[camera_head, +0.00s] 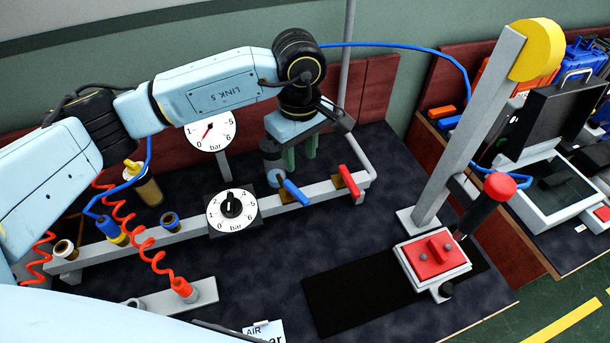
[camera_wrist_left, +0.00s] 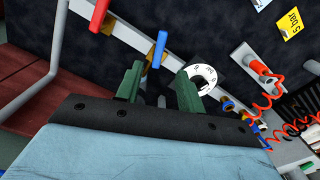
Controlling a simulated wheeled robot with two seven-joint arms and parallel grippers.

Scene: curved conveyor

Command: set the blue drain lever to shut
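The blue drain lever (camera_head: 296,192) sits on the grey rail (camera_head: 325,193), right of the round dial regulator (camera_head: 231,211). Its handle slants from the rail toward the front right. My left gripper (camera_head: 300,155) is above and behind the rail near this lever, its green fingers apart and empty. In the left wrist view the blue lever (camera_wrist_left: 159,48) lies beyond the gap between the open fingers (camera_wrist_left: 158,86), with no contact visible. The right gripper is in neither view.
A red lever (camera_head: 348,181) stands on the rail to the right of the blue one. A gauge (camera_head: 210,131) stands behind the rail. Coiled red hoses (camera_head: 150,250) hang at the left. A press with a red knob (camera_head: 500,186) is at the right. The dark bench front is mostly clear.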

